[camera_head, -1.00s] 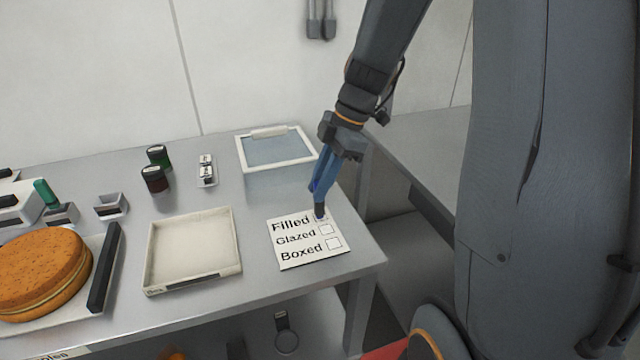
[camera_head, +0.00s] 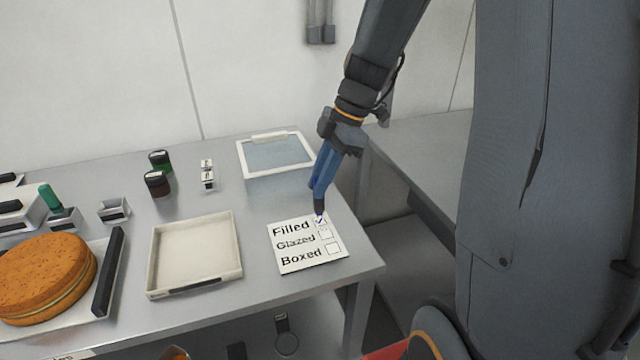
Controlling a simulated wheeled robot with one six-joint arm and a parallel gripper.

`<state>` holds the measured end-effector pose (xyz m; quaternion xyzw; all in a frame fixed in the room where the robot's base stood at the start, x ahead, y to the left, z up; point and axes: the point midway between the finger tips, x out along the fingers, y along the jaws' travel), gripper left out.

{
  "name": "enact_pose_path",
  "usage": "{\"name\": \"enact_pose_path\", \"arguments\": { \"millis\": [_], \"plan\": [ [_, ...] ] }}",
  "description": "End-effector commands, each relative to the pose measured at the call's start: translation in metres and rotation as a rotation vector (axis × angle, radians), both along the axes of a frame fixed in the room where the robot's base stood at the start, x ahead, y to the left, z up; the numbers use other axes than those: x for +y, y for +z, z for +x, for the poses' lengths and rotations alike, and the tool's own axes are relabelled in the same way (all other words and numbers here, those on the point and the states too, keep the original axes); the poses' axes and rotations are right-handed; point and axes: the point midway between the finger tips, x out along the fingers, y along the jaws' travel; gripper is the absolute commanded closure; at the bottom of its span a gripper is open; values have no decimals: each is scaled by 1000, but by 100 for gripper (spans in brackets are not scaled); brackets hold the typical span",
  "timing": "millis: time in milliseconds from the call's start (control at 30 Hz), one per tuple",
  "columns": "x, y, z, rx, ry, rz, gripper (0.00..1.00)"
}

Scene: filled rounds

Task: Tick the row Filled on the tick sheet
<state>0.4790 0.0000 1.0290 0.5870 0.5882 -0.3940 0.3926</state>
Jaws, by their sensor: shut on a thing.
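The tick sheet (camera_head: 297,262) lies flat near the right end of the grey table. It has three rows, Filled, Glazed and Boxed, each with a box at its right. A dark-blue tick mark shows in the Filled box (camera_head: 320,221). The Glazed and Boxed boxes look empty. My gripper (camera_head: 324,178) points down above the sheet, shut on a dark pen-like marker (camera_head: 319,206). The marker's tip is at the Filled box; I cannot tell whether it touches the paper. The fingers hide the marker's upper part.
A cream tray (camera_head: 238,240) stands left of the sheet. A lidded clear box (camera_head: 277,153) is behind it. Two dark jars (camera_head: 157,184) and a small white holder (camera_head: 207,175) stand further back. A round cake (camera_head: 45,278) is at the left.

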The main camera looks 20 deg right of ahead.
Motion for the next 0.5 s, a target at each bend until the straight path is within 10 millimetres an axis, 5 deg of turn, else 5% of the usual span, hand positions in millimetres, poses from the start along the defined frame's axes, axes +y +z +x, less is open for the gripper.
{"name": "enact_pose_path", "arguments": {
  "millis": [500],
  "plan": [
    [0,40,0,-2,-1,0,100]
  ]
}}
